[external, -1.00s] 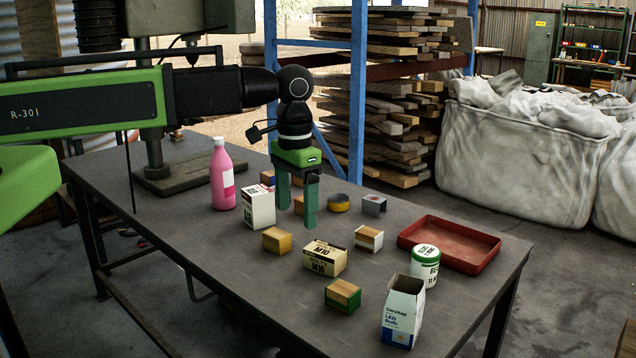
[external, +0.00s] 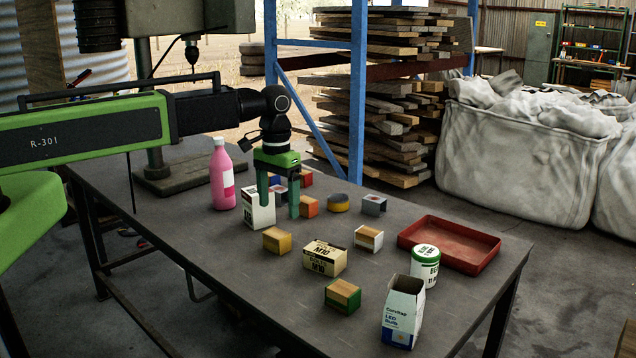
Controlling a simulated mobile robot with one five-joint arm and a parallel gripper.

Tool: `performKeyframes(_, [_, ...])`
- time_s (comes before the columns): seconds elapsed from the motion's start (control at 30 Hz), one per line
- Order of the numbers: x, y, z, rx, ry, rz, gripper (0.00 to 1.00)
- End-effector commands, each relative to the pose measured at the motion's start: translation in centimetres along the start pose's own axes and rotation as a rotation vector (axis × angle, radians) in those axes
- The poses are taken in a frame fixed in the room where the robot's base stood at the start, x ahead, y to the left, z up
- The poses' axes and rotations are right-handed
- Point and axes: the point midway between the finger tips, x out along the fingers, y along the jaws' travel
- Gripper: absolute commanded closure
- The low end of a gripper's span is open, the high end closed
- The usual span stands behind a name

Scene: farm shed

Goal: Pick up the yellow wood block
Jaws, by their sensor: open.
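The yellow wood block (external: 276,241) sits on the dark workbench, left of the cream M10 box. My gripper (external: 279,203) points down with its two green fingers apart and nothing visible between them. It is beyond the yellow block in the picture, and the block is fully in view and clear of the fingers. The fingers partly cover the white box (external: 258,213); I cannot tell whether they touch it.
The M10 box (external: 324,258), green block (external: 343,296), white block (external: 368,239), orange block (external: 309,207), grey block (external: 374,205) and yellow roll (external: 338,203) stand around. A pink bottle (external: 222,176) is left, a red tray (external: 449,264) right. The bench's front left is bare.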

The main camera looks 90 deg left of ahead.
Motion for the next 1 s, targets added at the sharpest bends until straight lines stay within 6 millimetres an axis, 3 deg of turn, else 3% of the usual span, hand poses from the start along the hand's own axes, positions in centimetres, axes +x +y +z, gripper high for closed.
performKeyframes(0.03, [2.1,0.0,0.0,0.0,0.0,0.0,0.2])
performKeyframes(0.1, [3.4,0.0,0.0,0.0,0.0,0.0,0.2])
performKeyframes(0.43, [4.6,0.0,0.0,0.0,0.0,0.0,0.2])
performKeyframes(0.7, [9.0,-0.1,0.1,0.0,0.0,0.0,0.2])
performKeyframes(1.0, [9.1,-0.1,0.1,0.0,0.0,0.0,0.21])
